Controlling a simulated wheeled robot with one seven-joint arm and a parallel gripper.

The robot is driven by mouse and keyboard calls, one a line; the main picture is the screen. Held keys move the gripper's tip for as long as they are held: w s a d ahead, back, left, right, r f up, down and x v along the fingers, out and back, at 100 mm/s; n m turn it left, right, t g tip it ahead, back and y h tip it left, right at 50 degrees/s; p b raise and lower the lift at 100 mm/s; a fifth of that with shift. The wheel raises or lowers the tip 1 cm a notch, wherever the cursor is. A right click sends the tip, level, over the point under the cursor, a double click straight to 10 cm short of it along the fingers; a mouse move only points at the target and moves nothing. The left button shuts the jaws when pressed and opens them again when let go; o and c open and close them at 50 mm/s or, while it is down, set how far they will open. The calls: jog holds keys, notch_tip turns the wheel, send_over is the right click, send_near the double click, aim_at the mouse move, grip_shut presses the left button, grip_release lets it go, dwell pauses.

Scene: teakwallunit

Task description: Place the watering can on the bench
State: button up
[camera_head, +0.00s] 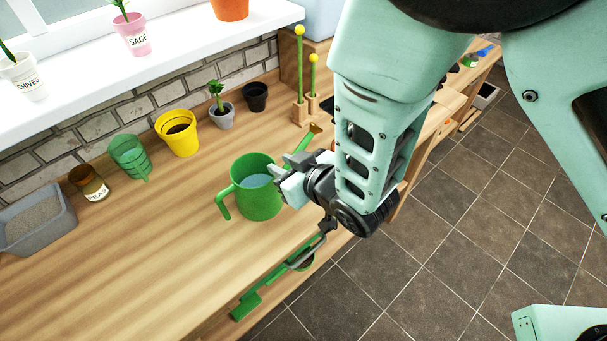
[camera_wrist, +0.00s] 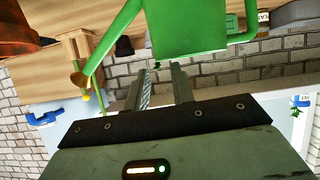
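The green watering can (camera_head: 257,200) appears upright over the wooden bench top (camera_head: 130,240), near its front edge. I cannot tell whether its base touches the wood. It has bluish water inside, a handle at its left and a spout toward the back right. My gripper (camera_head: 288,180) is at the can's right side by the rim. In the wrist view the picture is upside down. The can (camera_wrist: 190,28) is just beyond my fingertips (camera_wrist: 165,72). The two fingers are apart, with brick wall showing between them, and contact with the rim is unclear.
A grey tray (camera_head: 38,225), a brown jar (camera_head: 90,184), a green cup (camera_head: 130,158), a yellow pot (camera_head: 178,134) and small pots line the back of the bench. Green-handled tools (camera_head: 262,290) hang at the front edge. The bench's left front is clear.

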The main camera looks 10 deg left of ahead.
jog(key=s+d+r+m+g+h, duration=0.1)
jog(key=s+d+r+g+h, duration=0.3)
jog(key=d, duration=0.7)
jog(key=s+d+r+m+g+h+b, duration=0.1)
jog(key=s+d+r+g+h, duration=0.3)
jog(key=s+d+r, duration=0.4)
jog(key=s+d+h, duration=0.1)
jog(key=s+d, duration=0.3)
jog(key=shift+s+r+g+b, duration=0.2)
jog(key=shift+s+g+b, duration=0.05)
jog(key=shift+g+b, duration=0.05)
jog(key=shift+d, duration=0.1)
jog(key=shift+f+b, duration=0.7)
